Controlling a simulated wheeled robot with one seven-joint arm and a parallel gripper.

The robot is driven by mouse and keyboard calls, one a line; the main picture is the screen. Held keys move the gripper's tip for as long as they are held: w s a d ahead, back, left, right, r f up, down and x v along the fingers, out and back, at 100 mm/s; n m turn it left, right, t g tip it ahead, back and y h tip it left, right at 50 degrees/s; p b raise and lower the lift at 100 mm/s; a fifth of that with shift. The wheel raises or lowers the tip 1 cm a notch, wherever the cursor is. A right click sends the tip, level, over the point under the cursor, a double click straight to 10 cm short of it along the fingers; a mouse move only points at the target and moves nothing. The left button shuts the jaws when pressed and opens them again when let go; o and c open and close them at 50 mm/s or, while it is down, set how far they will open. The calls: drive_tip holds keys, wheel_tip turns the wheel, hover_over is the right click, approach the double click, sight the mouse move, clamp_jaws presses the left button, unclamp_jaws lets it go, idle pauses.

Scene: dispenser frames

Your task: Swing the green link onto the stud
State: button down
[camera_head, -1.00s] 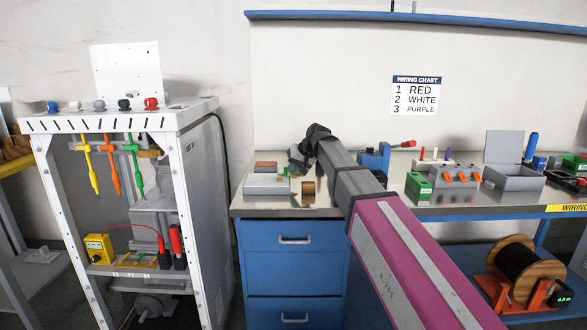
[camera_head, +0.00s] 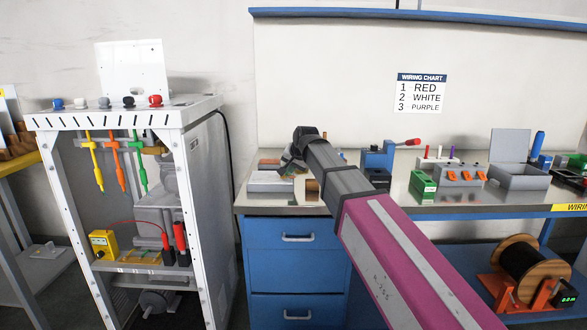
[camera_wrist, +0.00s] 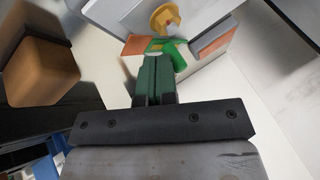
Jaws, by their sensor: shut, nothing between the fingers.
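In the wrist view the green link (camera_wrist: 181,56) lies just beyond my fingertips, over a pale grey block with copper-coloured plates. A brass-coloured round stud (camera_wrist: 166,17) stands at the far side of the link. My gripper (camera_wrist: 157,58) is shut, with its dark green fingers together and their tips very close to the link. I cannot tell whether they touch it. In the head view the grey block (camera_head: 268,186) sits on the left part of the bench, and my gripper (camera_head: 290,163) is low over its right side, hiding most of the link.
A brown wooden-looking block (camera_wrist: 42,72) stands left of my gripper in the wrist view. On the bench to the right are a blue fixture with a red handle (camera_head: 377,158), a green box (camera_head: 423,186) and an open grey box (camera_head: 515,178). A white frame cabinet (camera_head: 200,190) stands at left.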

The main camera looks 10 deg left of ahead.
drive_tip(key=shift+s+a, duration=0.25)
drive_tip(key=shift+s, duration=0.05)
drive_tip(key=shift+s+d, duration=0.1)
idle(0.5)
drive_tip(key=shift+s+d, duration=0.35)
drive_tip(key=shift+s, duration=0.25)
